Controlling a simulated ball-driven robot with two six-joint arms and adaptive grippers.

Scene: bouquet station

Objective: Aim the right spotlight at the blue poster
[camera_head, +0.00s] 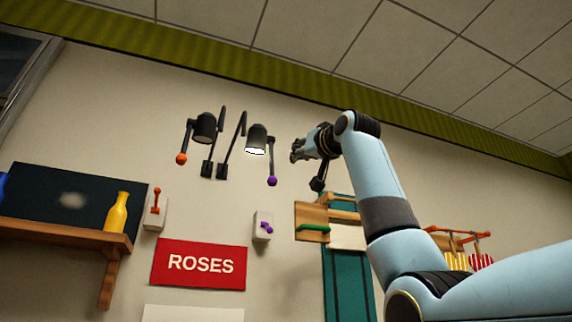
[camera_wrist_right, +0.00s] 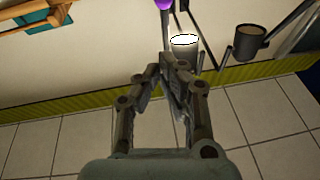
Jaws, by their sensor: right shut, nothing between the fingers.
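The right spotlight (camera_head: 256,137) is a black wall lamp with a lit white face pointing down and a purple knob (camera_head: 272,181) hanging below it. The lit lamp also shows in the right wrist view (camera_wrist_right: 184,46), with the purple knob (camera_wrist_right: 164,4) at the top edge. My right gripper (camera_head: 296,151) is shut and empty, a little right of the lamp in the head view. In the wrist view its fingertips (camera_wrist_right: 177,64) appear just below the lamp; contact cannot be told. No clearly blue poster shows. My left gripper is out of view.
The left spotlight (camera_head: 204,127) has an orange knob (camera_head: 181,159). Below are wall switches with an orange lever (camera_head: 156,199) and a purple lever (camera_head: 266,228), a red ROSES sign (camera_head: 199,264), and a dark panel (camera_head: 40,190) behind a shelf (camera_head: 65,233) with a yellow bottle (camera_head: 117,213).

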